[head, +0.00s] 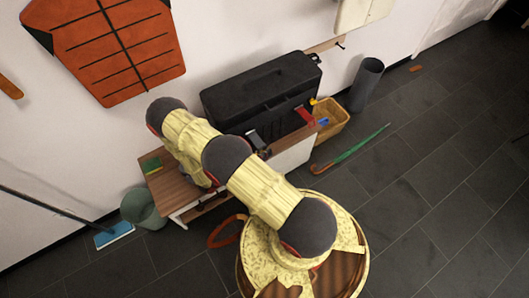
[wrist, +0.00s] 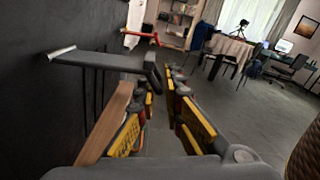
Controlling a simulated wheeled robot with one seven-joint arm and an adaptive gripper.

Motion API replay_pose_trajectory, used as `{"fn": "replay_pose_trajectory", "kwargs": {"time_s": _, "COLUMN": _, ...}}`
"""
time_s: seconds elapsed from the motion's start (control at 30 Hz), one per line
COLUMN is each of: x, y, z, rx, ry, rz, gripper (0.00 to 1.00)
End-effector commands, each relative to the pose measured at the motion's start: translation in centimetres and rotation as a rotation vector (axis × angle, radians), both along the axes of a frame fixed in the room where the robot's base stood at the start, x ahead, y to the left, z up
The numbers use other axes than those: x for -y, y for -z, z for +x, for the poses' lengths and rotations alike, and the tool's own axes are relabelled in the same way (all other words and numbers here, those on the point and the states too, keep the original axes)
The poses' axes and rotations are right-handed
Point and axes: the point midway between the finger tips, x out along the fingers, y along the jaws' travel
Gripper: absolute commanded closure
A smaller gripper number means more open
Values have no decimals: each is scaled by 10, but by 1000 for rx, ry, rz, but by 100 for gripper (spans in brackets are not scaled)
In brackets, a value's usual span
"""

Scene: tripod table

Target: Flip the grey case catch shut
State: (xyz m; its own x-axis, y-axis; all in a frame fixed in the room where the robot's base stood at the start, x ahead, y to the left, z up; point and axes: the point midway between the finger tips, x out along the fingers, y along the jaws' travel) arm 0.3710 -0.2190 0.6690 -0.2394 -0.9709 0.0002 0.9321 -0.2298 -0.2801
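The black case (head: 262,95) lies on a wooden bench by the wall, and its dark side fills the left of the wrist view (wrist: 40,110). The grey catch (head: 256,139) is at the case's front; in the wrist view the grey catch (wrist: 105,62) juts out from the case, its end bent down. My gripper (wrist: 163,80) is open, with a gap between its fingers. The catch's end is close to the left fingertip; I cannot tell whether they touch. In the head view my arm mostly hides the gripper.
A red catch (head: 305,116) also juts out farther along the case and in the wrist view (wrist: 142,35). The bench edge (wrist: 108,122) runs beside my left finger.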

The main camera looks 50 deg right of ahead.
Motion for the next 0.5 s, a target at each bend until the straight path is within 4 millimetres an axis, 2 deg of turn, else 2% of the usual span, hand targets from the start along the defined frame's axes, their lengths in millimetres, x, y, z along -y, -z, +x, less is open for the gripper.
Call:
{"fn": "replay_pose_trajectory", "kwargs": {"time_s": 0.13, "x": 0, "y": 0, "z": 0, "rx": 0, "ry": 0, "rz": 0, "gripper": 100}}
{"fn": "replay_pose_trajectory", "kwargs": {"time_s": 0.5, "x": 0, "y": 0, "z": -1, "rx": -1, "ry": 1, "rz": 0, "gripper": 100}}
